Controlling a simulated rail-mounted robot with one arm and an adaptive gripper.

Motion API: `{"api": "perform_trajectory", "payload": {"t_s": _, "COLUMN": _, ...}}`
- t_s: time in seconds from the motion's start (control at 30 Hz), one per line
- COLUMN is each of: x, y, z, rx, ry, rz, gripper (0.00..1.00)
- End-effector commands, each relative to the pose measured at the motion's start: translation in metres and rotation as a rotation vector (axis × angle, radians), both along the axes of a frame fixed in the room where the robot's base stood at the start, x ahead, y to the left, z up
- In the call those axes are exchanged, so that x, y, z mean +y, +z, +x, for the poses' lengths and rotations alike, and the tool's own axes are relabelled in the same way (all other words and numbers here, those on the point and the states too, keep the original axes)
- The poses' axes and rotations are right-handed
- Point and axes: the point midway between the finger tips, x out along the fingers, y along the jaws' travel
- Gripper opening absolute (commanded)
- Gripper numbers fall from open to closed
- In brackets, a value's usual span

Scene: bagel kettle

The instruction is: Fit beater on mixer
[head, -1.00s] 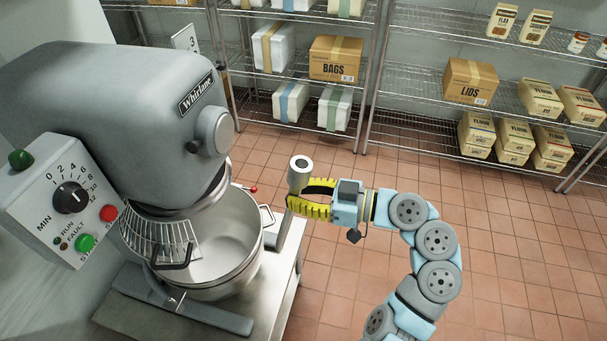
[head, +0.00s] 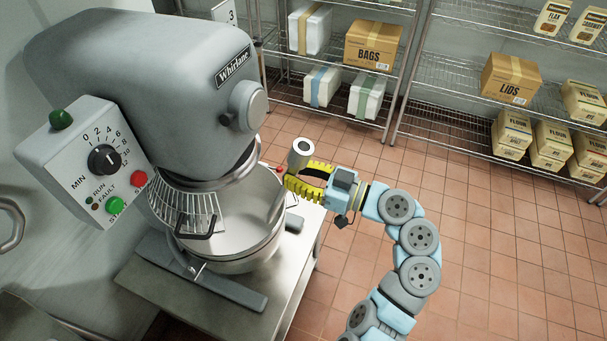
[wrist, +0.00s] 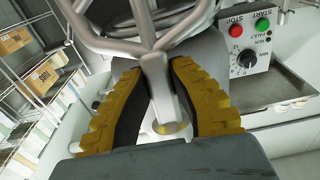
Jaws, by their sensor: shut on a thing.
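The grey mixer (head: 150,70) stands on a metal table at the left of the head view. Its steel bowl (head: 235,243) sits under the mixer head, with a wire guard (head: 190,208) at the front. My gripper (head: 296,178), with yellow ribbed fingers, is to the right of the bowl. It is shut on the shank of the grey metal beater (head: 301,152), whose hollow round top points up. In the wrist view, the beater (wrist: 157,75) shows between both fingers, its branching frame beyond them. The beater's lower part is partly hidden in the head view, and the mixer's drive fitting is hidden.
A control box (head: 85,165) with a dial and buttons juts from the mixer. The mixer's table (head: 290,265) has bare metal at the right. Wire shelves with a BAGS box (head: 372,47) and a LIDS box (head: 510,80) stand behind. Open tiled floor lies right of the arm.

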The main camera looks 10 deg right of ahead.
Motion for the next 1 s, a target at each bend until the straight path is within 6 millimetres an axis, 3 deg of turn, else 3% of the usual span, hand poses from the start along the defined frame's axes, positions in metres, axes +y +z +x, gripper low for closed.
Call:
{"api": "perform_trajectory", "payload": {"t_s": 0.37, "x": 0.025, "y": -0.007, "z": 0.015, "rx": -0.030, "ry": 0.004, "rz": 0.045, "gripper": 0.00}}
{"api": "perform_trajectory", "payload": {"t_s": 1.0, "x": 0.047, "y": -0.049, "z": 0.030, "rx": -0.020, "ry": 0.003, "rz": 0.030, "gripper": 0.00}}
